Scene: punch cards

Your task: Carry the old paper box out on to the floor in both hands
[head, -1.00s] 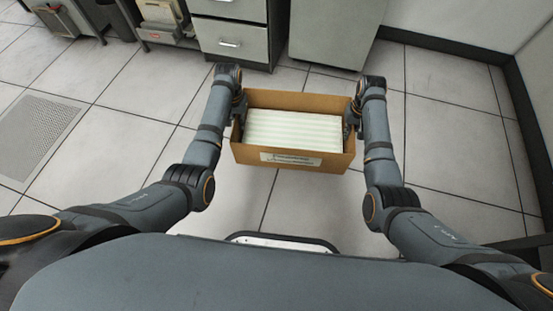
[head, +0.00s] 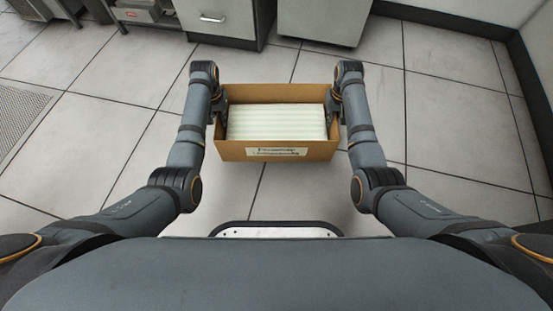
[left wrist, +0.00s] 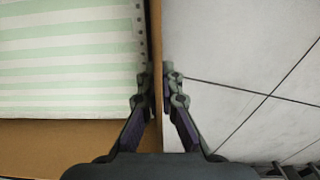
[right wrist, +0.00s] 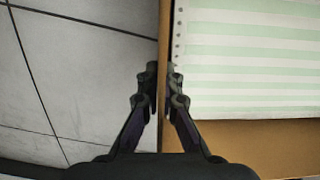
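The old paper box (head: 230,151) is an open brown cardboard box with a white label on its near side. It holds green-and-white striped paper (head: 276,122) and is held in front of me over the floor. My left gripper (head: 216,106) is at its left wall; in the left wrist view the fingers (left wrist: 159,80) close on the wall (left wrist: 155,30), one on each side. My right gripper (head: 336,106) is at its right wall; in the right wrist view the fingers (right wrist: 162,80) pinch that wall (right wrist: 165,30). The box looks about level.
A grey drawer cabinet (head: 215,18) and a pale cabinet (head: 322,20) stand beyond the box. A low shelf unit (head: 145,14) is at the back left. A wall (head: 470,15) runs along the back right. Tiled floor (head: 450,130) is clear around the box.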

